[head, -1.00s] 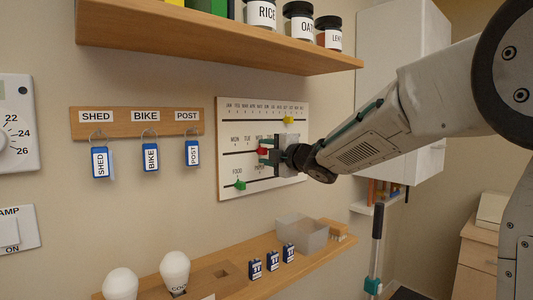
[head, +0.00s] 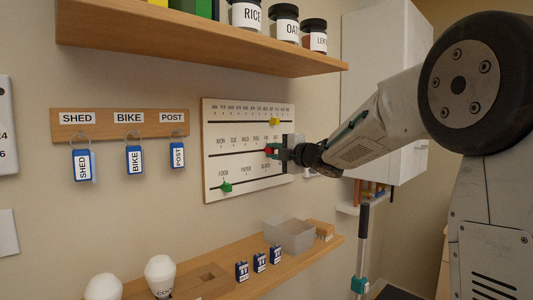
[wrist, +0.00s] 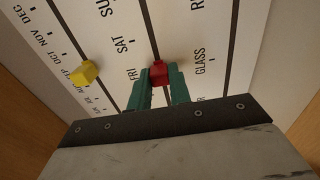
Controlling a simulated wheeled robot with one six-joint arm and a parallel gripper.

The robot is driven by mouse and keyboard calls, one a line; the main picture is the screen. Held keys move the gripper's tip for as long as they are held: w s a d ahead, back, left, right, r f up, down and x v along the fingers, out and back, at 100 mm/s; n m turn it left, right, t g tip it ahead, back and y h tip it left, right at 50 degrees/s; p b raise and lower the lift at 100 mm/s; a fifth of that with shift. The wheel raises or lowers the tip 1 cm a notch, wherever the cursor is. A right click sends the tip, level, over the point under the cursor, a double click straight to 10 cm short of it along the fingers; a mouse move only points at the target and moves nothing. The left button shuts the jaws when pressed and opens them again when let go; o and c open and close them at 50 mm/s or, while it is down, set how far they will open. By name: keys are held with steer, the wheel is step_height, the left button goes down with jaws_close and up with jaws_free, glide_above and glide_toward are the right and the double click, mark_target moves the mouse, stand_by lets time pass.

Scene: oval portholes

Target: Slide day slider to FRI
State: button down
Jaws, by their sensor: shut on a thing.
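The day slider is a red knob (head: 270,149) on the middle slot of the white calendar board (head: 225,170). My gripper (head: 277,152) comes from the right and is shut on it. In the wrist view the red knob (wrist: 158,72) sits between my two green fingers (wrist: 160,82). The FRI label (wrist: 131,75) is beside the knob and about level with it. The SAT label (wrist: 123,45) is further up the same slot. In the head view my gripper hides part of the day row's right end.
A yellow knob (head: 274,121) is on the month slot above, and a green knob (head: 226,187) is on the lowest slot. A shelf with jars (head: 200,45) juts out above the board. A lower shelf (head: 215,275) holds bulbs, small blue tags and a grey bin (head: 290,235).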

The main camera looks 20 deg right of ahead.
steer(key=c, duration=1.3)
jaws_free()
steer(key=shift+s, duration=0.1)
steer(key=v, duration=0.7)
steer(key=shift+s+d, duration=0.1)
steer(key=shift+s, duration=0.3)
